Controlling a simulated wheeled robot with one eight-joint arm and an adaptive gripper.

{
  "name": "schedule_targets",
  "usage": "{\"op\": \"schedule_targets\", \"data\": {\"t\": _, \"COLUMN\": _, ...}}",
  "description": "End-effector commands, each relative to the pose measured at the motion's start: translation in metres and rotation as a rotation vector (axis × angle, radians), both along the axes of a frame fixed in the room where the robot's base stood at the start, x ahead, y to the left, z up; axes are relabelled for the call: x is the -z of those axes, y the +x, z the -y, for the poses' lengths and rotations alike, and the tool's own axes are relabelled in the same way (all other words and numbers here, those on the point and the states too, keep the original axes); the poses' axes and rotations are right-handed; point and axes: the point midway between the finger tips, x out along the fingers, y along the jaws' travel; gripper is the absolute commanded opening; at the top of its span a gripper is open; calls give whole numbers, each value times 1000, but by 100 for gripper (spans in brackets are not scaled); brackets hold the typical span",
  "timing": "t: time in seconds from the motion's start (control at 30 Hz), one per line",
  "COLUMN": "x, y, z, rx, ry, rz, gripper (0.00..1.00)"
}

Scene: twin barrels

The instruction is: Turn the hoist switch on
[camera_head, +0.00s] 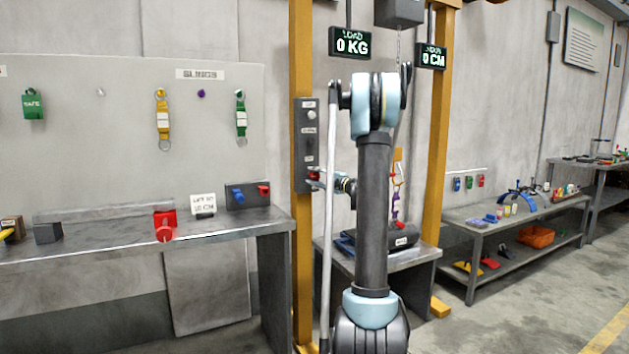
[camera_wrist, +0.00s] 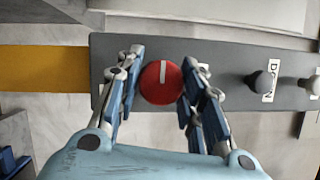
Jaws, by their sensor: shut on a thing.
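The hoist control panel (camera_head: 307,140) is a dark upright box on the yellow post. Its round red switch (camera_wrist: 161,86) has a white line that points toward the top edge of the wrist picture. My gripper (camera_wrist: 160,88) is shut on the red switch, with one blue finger on each side of it. In the head view my gripper (camera_head: 324,179) is at the lower end of the panel, and the switch is mostly hidden there. Two other buttons show on the panel: a dark one (camera_wrist: 258,81) beside a label reading DOWN, and a grey one (camera_wrist: 315,84).
Displays above read 0 KG (camera_head: 351,44) and 0 CM (camera_head: 432,57). A workbench (camera_head: 130,243) stands left of the post, with a red block (camera_head: 165,225) on it. A small table (camera_head: 418,252) stands behind my arm. Open floor (camera_head: 530,310) lies to the right.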

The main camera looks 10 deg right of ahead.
Motion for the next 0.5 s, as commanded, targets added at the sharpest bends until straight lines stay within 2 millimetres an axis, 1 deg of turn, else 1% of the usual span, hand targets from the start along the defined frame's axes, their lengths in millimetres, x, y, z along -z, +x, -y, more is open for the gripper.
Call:
{"op": "schedule_targets", "data": {"t": 0.43, "x": 2, "y": 0, "z": 0, "rx": 0, "ry": 5, "rz": -4, "gripper": 11}}
{"op": "schedule_targets", "data": {"t": 0.47, "x": 2, "y": 0, "z": 0, "rx": 0, "ry": 5, "rz": -4, "gripper": 40}}
{"op": "schedule_targets", "data": {"t": 0.5, "x": 2, "y": 0, "z": 0, "rx": 0, "ry": 5, "rz": -4, "gripper": 49}}
